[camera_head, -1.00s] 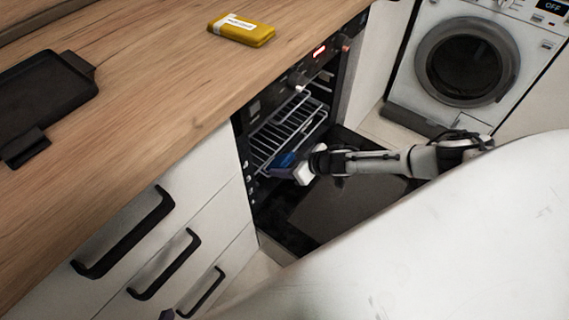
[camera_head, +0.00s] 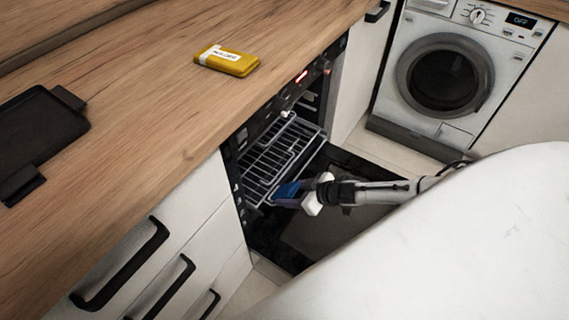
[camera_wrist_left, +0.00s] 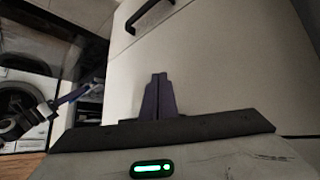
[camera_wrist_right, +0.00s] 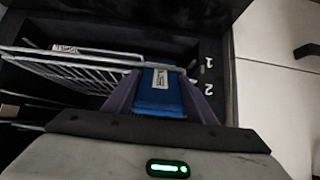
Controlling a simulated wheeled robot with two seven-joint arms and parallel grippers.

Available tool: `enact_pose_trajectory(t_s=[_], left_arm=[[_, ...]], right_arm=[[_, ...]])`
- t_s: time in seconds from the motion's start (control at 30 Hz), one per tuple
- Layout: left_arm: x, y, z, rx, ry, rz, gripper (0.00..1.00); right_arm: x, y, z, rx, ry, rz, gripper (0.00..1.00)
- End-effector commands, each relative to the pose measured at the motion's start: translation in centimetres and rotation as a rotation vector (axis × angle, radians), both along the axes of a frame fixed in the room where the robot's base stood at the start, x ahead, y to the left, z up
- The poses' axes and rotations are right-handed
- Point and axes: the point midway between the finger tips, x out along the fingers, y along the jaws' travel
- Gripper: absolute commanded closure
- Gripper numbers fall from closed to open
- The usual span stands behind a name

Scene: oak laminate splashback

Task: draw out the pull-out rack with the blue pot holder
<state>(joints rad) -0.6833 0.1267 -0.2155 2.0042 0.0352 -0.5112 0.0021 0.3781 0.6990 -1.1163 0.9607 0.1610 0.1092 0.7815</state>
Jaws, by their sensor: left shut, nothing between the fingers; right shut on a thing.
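The pull-out wire rack (camera_head: 273,150) sticks out of the open oven over the lowered door. The blue pot holder (camera_head: 288,190) is at its front bar. My right gripper (camera_head: 296,193) is shut on the pot holder at the bar. In the right wrist view the blue pot holder (camera_wrist_right: 160,92) lies between the two fingers, and the rack (camera_wrist_right: 80,66) runs off to the left. How the cloth wraps the bar is hidden. My left gripper (camera_wrist_left: 158,98) is shut and empty in front of white cabinet fronts, and is not visible in the head view.
The oven door (camera_head: 330,225) is down beneath the rack. White drawers with black handles (camera_head: 125,265) stand left of the oven. A washing machine (camera_head: 445,75) is at the back right. A yellow packet (camera_head: 226,61) and a dark tray (camera_head: 38,130) lie on the wooden worktop.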

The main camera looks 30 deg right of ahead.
Motion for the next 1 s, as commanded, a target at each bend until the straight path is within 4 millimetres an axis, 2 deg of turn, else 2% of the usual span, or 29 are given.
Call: enact_pose_trajectory(t_s=[1.0], left_arm=[[-0.5, 0.4, 1.6, -0.002, 0.011, 0.012, 1.00]], right_arm=[[-6.8, -2.8, 0.0, -0.001, 0.003, -0.001, 0.72]])
